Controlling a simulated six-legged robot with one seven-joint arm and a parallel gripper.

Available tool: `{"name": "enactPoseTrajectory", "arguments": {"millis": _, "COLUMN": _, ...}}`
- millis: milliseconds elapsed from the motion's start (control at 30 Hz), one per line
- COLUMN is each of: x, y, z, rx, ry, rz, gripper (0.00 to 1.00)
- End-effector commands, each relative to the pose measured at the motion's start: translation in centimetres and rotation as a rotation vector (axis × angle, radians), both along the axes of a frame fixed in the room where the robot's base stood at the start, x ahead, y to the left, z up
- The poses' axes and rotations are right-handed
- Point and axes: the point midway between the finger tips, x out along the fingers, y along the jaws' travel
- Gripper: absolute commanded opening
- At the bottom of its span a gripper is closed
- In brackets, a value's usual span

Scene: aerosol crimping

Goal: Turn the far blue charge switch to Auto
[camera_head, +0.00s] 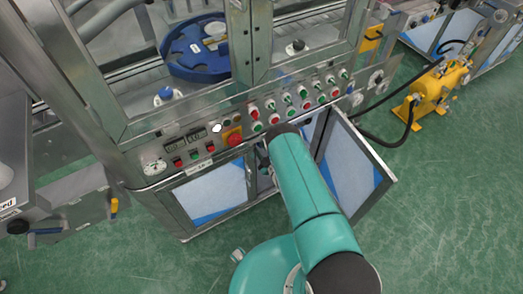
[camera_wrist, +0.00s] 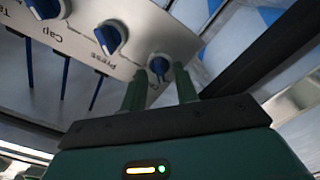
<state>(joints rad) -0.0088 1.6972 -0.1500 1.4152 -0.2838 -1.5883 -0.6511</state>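In the wrist view, a steel panel (camera_wrist: 140,28) carries blue-handled switches in a row. The end switch (camera_wrist: 158,65) is a small round dial with a dark blue handle; its own label is not legible. My gripper (camera_wrist: 160,80) has its two green fingers apart, one on each side of this end switch; I cannot tell whether they touch it. A middle blue switch (camera_wrist: 109,38) and another blue switch (camera_wrist: 45,7) lie to the upper left, with "Press" and "Cap" lettering nearby. In the head view my gripper is mostly hidden behind my teal arm at the machine's front panel.
The machine's front panel (camera_head: 205,137) holds red and green buttons and a red emergency stop (camera_head: 234,139). An open cabinet door (camera_head: 355,172) stands right of my arm. A yellow pump (camera_head: 437,88) sits farther right. Green floor is clear in front.

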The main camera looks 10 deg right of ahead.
Motion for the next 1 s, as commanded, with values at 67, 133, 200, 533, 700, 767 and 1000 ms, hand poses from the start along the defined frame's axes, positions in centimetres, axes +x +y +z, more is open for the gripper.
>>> {"name": "enactPoseTrajectory", "arguments": {"millis": 67, "x": 0.0, "y": 0.0, "z": 0.0, "rx": 0.000, "ry": 0.001, "rz": -0.001, "gripper": 0.30}}
{"name": "enactPoseTrajectory", "arguments": {"millis": 133, "x": 0.0, "y": 0.0, "z": -0.1, "rx": 0.001, "ry": 0.002, "rz": 0.000, "gripper": 0.30}}
{"name": "enactPoseTrajectory", "arguments": {"millis": 200, "x": -0.1, "y": -0.1, "z": -0.1, "rx": 0.000, "ry": 0.002, "rz": -0.001, "gripper": 0.30}}
{"name": "enactPoseTrajectory", "arguments": {"millis": 533, "x": -4.3, "y": -1.5, "z": -0.2, "rx": -0.001, "ry": 0.006, "rz": -0.003, "gripper": 0.30}}
{"name": "enactPoseTrajectory", "arguments": {"millis": 700, "x": -8.0, "y": -2.6, "z": -0.2, "rx": -0.001, "ry": 0.006, "rz": -0.002, "gripper": 0.30}}
{"name": "enactPoseTrajectory", "arguments": {"millis": 767, "x": -9.2, "y": -3.0, "z": -0.2, "rx": 0.000, "ry": 0.006, "rz": -0.002, "gripper": 0.30}}
{"name": "enactPoseTrajectory", "arguments": {"millis": 1000, "x": -12.6, "y": -4.2, "z": -0.1, "rx": 0.000, "ry": 0.001, "rz": -0.001, "gripper": 0.30}}
